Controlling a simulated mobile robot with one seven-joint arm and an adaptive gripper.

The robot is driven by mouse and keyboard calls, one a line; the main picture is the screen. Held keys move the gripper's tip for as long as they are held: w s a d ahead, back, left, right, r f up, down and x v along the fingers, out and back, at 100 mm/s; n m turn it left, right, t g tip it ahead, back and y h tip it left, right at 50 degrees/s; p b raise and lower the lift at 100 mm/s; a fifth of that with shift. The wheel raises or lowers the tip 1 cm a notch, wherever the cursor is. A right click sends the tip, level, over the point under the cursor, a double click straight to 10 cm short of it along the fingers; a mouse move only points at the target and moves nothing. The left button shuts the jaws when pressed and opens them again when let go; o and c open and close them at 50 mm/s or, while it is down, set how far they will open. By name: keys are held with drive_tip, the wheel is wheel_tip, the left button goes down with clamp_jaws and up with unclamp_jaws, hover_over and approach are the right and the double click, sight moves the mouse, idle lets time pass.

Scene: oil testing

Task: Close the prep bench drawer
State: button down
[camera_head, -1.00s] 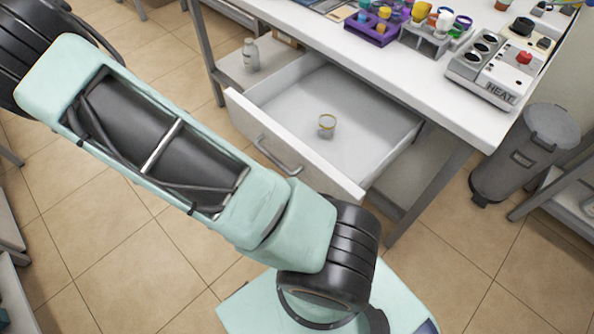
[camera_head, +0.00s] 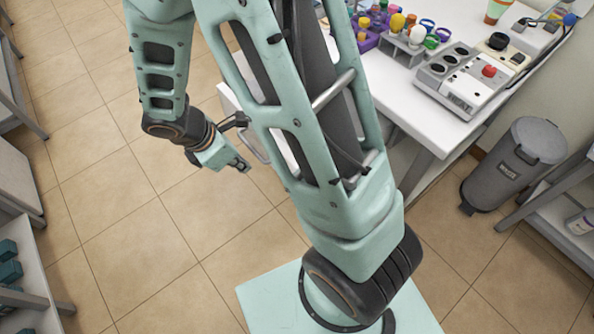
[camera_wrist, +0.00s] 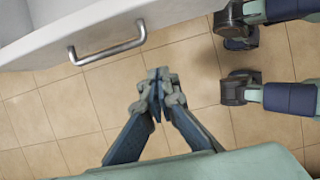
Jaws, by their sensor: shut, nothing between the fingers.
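The white drawer front (camera_head: 229,101) of the prep bench (camera_head: 400,104) stands out from the bench in the head view, so the drawer is open. My arm hides most of it and its contents. In the wrist view the white drawer front (camera_wrist: 160,14) crosses the top, with its metal bar handle (camera_wrist: 108,50) at upper left. My gripper (camera_head: 243,165) is in front of the drawer, near the handle. In the wrist view my gripper (camera_wrist: 160,78) is shut and empty, apart from the handle, below and right of it, with floor behind.
A grey waste bin (camera_head: 515,168) stands right of the bench. Shelves with teal items (camera_head: 9,262) are at lower left. Tiled floor (camera_head: 140,225) in front of the drawer is clear.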

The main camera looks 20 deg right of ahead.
drive_tip(key=d+f+b, duration=0.2)
drive_tip(key=d+f, duration=0.6)
drive_tip(key=shift+s+d+b, duration=0.2)
drive_tip(key=shift+d+b, duration=0.1)
drive_tip(key=shift+b, duration=0.1)
drive_tip(key=shift+d, duration=0.1)
drive_tip(key=w+d+p, duration=0.2)
drive_tip(key=d, duration=0.6)
drive_tip(key=w+d+p, duration=0.2)
drive_tip(key=d, duration=0.6)
drive_tip(key=w+d+p, duration=0.1)
drive_tip(key=w+d, duration=0.1)
drive_tip(key=d, duration=0.6)
drive_tip(key=shift+w+d+p, duration=0.1)
drive_tip(key=shift+d+p, duration=0.1)
drive_tip(key=shift+p, duration=0.2)
drive_tip(key=shift+w+d, duration=0.25)
drive_tip(key=shift+d, duration=0.4)
drive_tip(key=shift+a, duration=0.1)
